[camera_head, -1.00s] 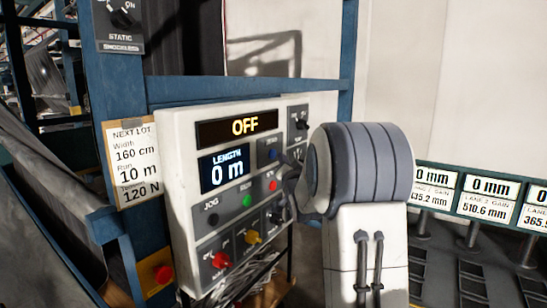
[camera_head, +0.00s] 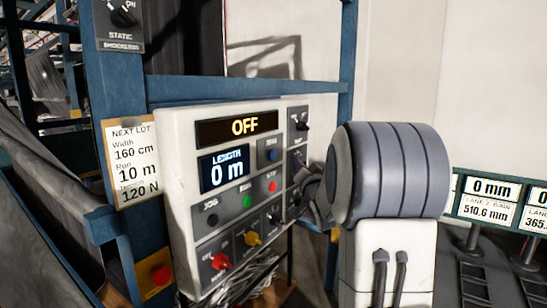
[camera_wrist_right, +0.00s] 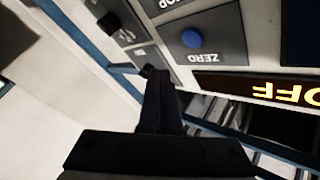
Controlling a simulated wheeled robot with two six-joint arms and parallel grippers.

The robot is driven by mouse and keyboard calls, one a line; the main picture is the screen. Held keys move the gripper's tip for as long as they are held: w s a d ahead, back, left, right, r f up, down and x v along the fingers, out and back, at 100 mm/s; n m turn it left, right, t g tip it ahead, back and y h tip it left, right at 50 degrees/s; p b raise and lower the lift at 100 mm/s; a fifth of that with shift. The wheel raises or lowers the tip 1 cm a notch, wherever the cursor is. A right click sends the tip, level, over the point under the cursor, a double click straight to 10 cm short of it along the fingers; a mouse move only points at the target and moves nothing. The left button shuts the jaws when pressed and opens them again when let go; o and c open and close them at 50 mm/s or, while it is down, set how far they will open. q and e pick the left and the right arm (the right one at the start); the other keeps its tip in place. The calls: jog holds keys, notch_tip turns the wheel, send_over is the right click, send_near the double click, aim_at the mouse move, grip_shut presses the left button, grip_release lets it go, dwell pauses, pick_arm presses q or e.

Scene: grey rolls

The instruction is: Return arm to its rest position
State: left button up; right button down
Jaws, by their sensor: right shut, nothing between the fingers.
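My right arm (camera_head: 390,175) stands large in front of the right edge of a white control panel (camera_head: 165,150). My right gripper (camera_head: 311,190), dark and partly hidden behind the arm's wrist, is beside the panel's right-hand knobs. In the right wrist view the gripper (camera_wrist_right: 160,82) is shut and empty, with its tip near a dark knob on the panel, which shows upside down. I cannot tell whether the tip touches it. My left gripper is not in view.
The panel has an OFF display (camera_head: 238,128), a length display (camera_head: 223,170) reading 0 m, a red knob (camera_head: 221,261) and a yellow knob (camera_head: 252,238). A blue frame (camera_head: 250,88) surrounds it. Lane displays (camera_head: 490,200) stand at the right. A pale wall is behind.

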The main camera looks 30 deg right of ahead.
dwell(0.7)
jog(key=a+f+n+g+y, duration=0.3)
jog(key=a+f+g, duration=0.2)
jog(key=a+f, duration=0.6)
jog(key=s+a+f+n+g+y, duration=0.2)
jog(key=s+a+f+n+g, duration=0.15)
jog(key=a+f, duration=0.3)
jog(key=s+a+f+n+g+y, duration=0.1)
jog(key=s+a+f+n+g, duration=0.1)
jog(key=s+a+f, duration=0.4)
jog(key=s+a+f+n+g+y, duration=0.1)
jog(key=s+a+f+n+g, duration=0.35)
jog(key=s, duration=0.45)
jog(key=s+a+r+n+g, duration=0.1)
jog(key=s+a+r+n, duration=0.1)
jog(key=s+a, duration=0.5)
jog(key=s+a+r+n+g+y, duration=0.1)
jog(key=s+a+n+g, duration=0.1)
jog(key=s+a+n, duration=0.2)
jog(key=s+a, duration=0.3)
jog(key=s, duration=0.1)
jog(key=shift+a+r+y, duration=0.3)
jog(key=shift+a+r, duration=0.05)
jog(key=shift+r, duration=0.05)
